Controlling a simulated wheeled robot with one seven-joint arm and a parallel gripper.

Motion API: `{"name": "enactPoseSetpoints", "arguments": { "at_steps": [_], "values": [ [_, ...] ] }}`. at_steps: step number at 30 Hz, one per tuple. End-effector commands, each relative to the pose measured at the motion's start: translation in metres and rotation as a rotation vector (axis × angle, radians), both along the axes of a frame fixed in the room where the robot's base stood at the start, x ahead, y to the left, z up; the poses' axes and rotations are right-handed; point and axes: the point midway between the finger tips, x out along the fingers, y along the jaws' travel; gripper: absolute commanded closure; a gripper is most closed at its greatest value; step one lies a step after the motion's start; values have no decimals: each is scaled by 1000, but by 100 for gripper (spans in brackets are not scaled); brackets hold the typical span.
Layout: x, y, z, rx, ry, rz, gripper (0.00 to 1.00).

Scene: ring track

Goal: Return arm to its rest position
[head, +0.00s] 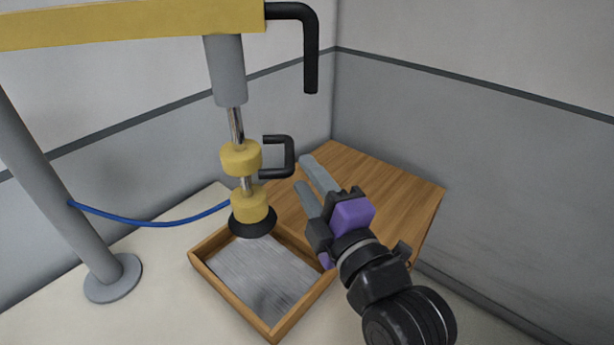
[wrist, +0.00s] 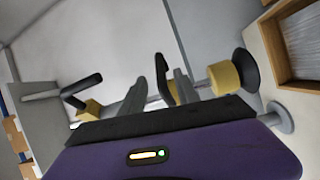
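My gripper (head: 303,172) is in the middle of the head view, above the wooden block and right of the lifting device. Its two grey fingers are apart with nothing held between them; they also show spread in the wrist view (wrist: 158,78). A black handle (head: 290,157) on the lifter's yellow collar (head: 241,159) is just beyond the fingertips. In the wrist view this handle (wrist: 161,76) appears between the fingers; the exact gap is hard to judge. The lifter's black suction cup (head: 252,224) hangs over the tray; whether it touches the sheet is unclear.
A wooden tray (head: 228,289) holds a grey sheet (head: 262,275). A wooden block or table (head: 390,192) stands behind it by the wall corner. A yellow beam (head: 130,25) with a black hooked bar (head: 311,55) is overhead. A grey post (head: 50,190) and blue hose (head: 150,221) are left.

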Motion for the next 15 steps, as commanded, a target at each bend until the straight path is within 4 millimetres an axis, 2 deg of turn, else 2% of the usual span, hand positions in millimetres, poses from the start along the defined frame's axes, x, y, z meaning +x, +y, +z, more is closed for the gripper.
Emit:
{"name": "enactPoseSetpoints", "arguments": {
  "at_steps": [5,8,11,15],
  "values": [
    [0,-1,-1,2,2,-1,62],
    [-4,-6,-11,22,22,-10,62],
    [-13,-19,-33,78,69,-34,62],
    [-41,-49,-78,212,166,-91,62]
  ]
}}
